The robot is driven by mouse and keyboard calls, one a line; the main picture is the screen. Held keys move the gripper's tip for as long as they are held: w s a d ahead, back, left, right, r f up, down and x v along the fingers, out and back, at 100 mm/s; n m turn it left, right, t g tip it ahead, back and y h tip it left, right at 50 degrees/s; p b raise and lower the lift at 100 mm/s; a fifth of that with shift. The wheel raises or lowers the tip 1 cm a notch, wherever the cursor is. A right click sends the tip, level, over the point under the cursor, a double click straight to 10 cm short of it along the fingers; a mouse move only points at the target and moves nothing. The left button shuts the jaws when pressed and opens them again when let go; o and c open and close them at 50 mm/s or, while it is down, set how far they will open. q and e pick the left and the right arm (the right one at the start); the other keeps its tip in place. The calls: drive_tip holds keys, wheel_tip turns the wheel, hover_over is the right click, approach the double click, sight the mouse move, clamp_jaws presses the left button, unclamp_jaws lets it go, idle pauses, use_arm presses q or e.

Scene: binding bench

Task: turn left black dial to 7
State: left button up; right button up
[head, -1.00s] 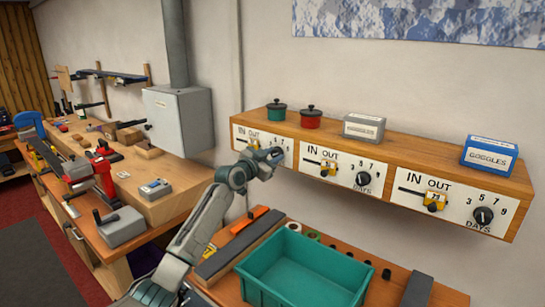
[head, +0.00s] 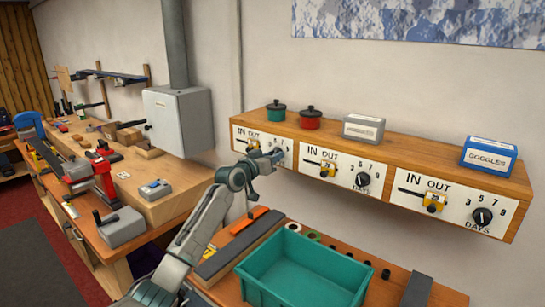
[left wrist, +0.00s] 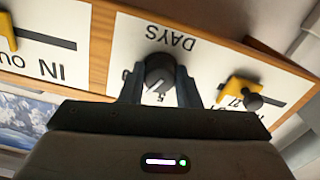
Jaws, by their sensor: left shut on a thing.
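The left black dial (left wrist: 159,71) sits on the leftmost white panel (head: 240,131). In the left wrist view the panel shows upside down, with DAYS printed beside the dial. My left gripper (head: 279,155) is at this panel, and in the left wrist view its two fingers (left wrist: 160,88) are shut on the dial, one on each side. A light mark on the dial points toward the printed digits, near what looks like a 5. The exact setting is hard to tell. In the head view my gripper hides the dial. My right gripper is out of view.
Two more panels with a middle dial (head: 363,180) and a right dial (head: 483,216) lie to the right. A yellow slider (left wrist: 240,91) is close beside my fingers. A teal bin (head: 305,270) stands on the bench below. Pots and boxes stand on the shelf.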

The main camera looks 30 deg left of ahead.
use_arm(q)
drive_tip(key=shift+n, duration=0.6)
drive_tip(key=o, duration=1)
drive_tip(key=shift+s+a+b, duration=0.2)
drive_tip(key=shift+s+b, duration=0.85)
drive_tip(key=shift+s, duration=1.65)
drive_tip(key=shift+s+a+b, duration=0.2)
drive_tip(key=shift+s+b, duration=0.8)
drive_tip(key=shift+s, duration=1.65)
drive_tip(key=shift+f, duration=0.1)
